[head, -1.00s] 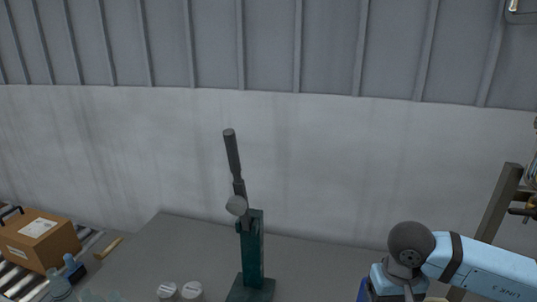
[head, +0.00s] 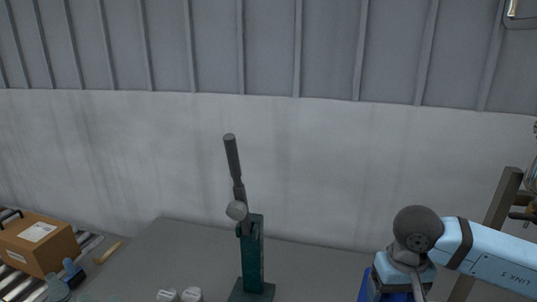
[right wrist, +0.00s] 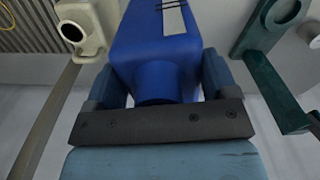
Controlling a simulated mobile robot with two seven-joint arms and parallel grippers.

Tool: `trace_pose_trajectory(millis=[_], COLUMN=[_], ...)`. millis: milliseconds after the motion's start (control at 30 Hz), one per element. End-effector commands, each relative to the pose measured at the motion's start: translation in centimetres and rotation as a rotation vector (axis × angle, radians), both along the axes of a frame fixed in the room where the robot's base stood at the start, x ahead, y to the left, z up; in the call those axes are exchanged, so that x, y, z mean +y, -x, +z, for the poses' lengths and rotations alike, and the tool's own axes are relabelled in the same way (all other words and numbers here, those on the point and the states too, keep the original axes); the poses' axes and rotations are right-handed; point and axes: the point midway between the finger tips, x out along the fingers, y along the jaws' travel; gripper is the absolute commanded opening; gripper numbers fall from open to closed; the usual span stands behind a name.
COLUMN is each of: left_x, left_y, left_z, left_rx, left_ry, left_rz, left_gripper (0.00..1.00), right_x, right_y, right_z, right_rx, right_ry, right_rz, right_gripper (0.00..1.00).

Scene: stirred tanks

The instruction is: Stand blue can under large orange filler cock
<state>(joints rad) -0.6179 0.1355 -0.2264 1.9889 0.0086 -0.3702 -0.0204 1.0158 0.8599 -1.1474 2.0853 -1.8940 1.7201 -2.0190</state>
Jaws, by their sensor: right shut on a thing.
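The blue can (right wrist: 158,45) fills the upper middle of the right wrist view, with a pale label strip on it. My right gripper (right wrist: 162,82) is shut on it, one blue finger on each side of its narrower end. In the head view only a blue part (head: 369,286) shows at the bottom edge beside my right wrist; the rest is hidden or out of frame. I cannot identify a large orange filler cock in either view. My left gripper is not in view.
A green lever press (head: 252,262) stands on the grey bench (head: 190,250); two white-topped pots (head: 191,295) are beside it. A cardboard box (head: 38,243) sits on rollers at left. A post (head: 497,215) with brass-coloured fittings stands at right. A beige fitting (right wrist: 82,28) with a dark opening shows in the wrist view.

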Motion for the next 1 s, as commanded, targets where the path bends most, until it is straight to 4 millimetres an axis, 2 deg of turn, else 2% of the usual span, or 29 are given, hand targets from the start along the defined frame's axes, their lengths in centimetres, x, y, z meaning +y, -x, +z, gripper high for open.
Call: trace_pose_trajectory(millis=[33,267,367,700,1000], left_x=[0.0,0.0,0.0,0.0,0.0], left_y=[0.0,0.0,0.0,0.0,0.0], left_z=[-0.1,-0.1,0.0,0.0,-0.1], left_rx=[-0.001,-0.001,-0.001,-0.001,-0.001], left_ry=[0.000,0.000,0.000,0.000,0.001], left_rz=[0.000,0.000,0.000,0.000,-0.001], left_gripper=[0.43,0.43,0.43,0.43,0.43], right_x=[0.0,-0.1,0.0,0.0,-0.1], right_y=[0.2,0.2,0.1,0.1,0.2], right_z=[-2.0,-6.3,-6.2,0.2,-6.3], right_rx=[0.016,0.013,0.008,0.005,0.012], right_ry=[0.004,0.003,0.002,0.002,0.004], right_rz=[-0.002,-0.002,0.000,0.001,-0.002], right_gripper=[0.38,0.38,0.38,0.38,0.38])
